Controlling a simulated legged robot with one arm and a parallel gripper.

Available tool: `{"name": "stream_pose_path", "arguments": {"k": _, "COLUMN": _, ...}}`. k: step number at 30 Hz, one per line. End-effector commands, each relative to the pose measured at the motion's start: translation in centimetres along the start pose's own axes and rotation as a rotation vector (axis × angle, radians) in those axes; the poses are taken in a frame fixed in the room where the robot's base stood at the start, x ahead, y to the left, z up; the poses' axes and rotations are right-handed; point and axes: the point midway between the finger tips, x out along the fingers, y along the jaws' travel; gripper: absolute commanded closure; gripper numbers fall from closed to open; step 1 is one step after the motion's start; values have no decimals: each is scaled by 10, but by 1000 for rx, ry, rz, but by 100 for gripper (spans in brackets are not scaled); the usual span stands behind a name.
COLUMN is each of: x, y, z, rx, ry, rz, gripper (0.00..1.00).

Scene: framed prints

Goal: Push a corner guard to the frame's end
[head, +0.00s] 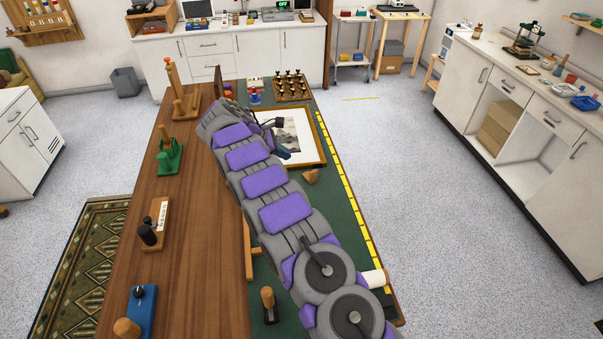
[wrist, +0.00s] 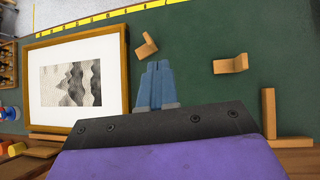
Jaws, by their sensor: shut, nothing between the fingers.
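The framed print (wrist: 125,75) lies flat on the green mat, with a wooden frame and a grey landscape picture; it also shows in the head view (head: 322,150). One small wooden corner guard (wrist: 146,46) sits apart from the frame, just off its right end in the wrist view. A second angled wooden guard (wrist: 231,66) lies farther right. In the head view one guard (head: 311,176) shows near the frame's near end; my arm may hide the other. My gripper (wrist: 157,65) is shut and empty, its blue-grey fingertips beside the frame and just short of the first guard.
A wooden L-shaped piece (wrist: 285,142) stands at the mat's edge. A yellow marked strip (head: 345,180) runs along the table's edge. A rack of dark pegs (head: 290,88) is beyond the frame. The green mat (wrist: 200,35) is bare around the guards.

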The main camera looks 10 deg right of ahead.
Motion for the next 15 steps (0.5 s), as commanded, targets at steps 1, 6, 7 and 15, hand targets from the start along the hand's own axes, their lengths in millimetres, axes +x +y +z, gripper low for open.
{"name": "stream_pose_path", "arguments": {"k": 1, "x": 4, "y": 3, "z": -10, "rx": -21, "ry": -7, "rz": 7, "gripper": 100}}
{"name": "stream_pose_path", "arguments": {"k": 6, "x": 16, "y": 12, "z": -39, "rx": -98, "ry": -31, "rz": 28, "gripper": 100}}
{"name": "stream_pose_path", "arguments": {"k": 7, "x": 18, "y": 12, "z": -44, "rx": -110, "ry": -36, "rz": 30, "gripper": 100}}
{"name": "stream_pose_path", "arguments": {"k": 15, "x": 33, "y": 15, "z": -73, "rx": -189, "ry": -63, "rz": 42, "gripper": 100}}
